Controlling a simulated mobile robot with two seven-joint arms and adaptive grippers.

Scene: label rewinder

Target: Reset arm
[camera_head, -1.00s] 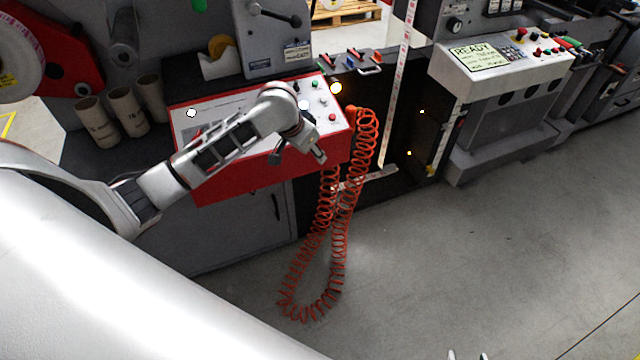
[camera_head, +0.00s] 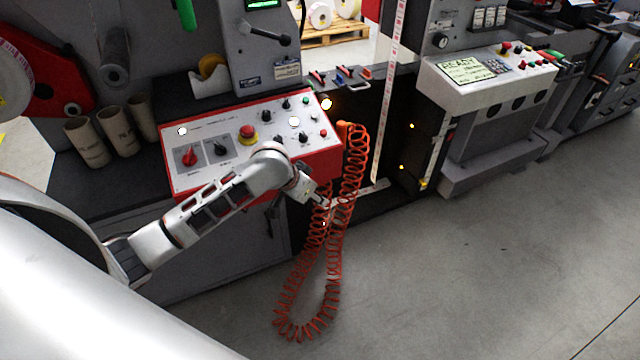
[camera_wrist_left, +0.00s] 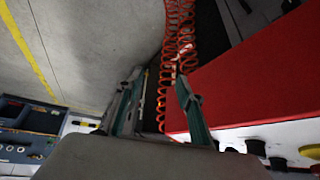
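My left arm comes in from the left in the head view. My left gripper (camera_head: 320,202) is in front of the lower right edge of the red-sided control panel (camera_head: 215,120), by the coiled red hose (camera_head: 285,310). In the left wrist view its two fingers (camera_wrist_left: 158,92) stand apart with nothing seen between them except background. The panel's red side (camera_wrist_left: 255,80) is to the right there, and the red hose (camera_wrist_left: 180,30) runs behind the fingertips. I cannot tell whether the fingers touch the hose. My right gripper is not in view.
The panel carries a red rotary switch (camera_head: 190,156), a red-and-yellow emergency stop (camera_head: 247,133) and several small knobs. Cardboard cores (camera_head: 88,142) stand at the left. A second console (camera_head: 480,80) reads READY. The grey floor (camera_head: 450,270) at the lower right is clear.

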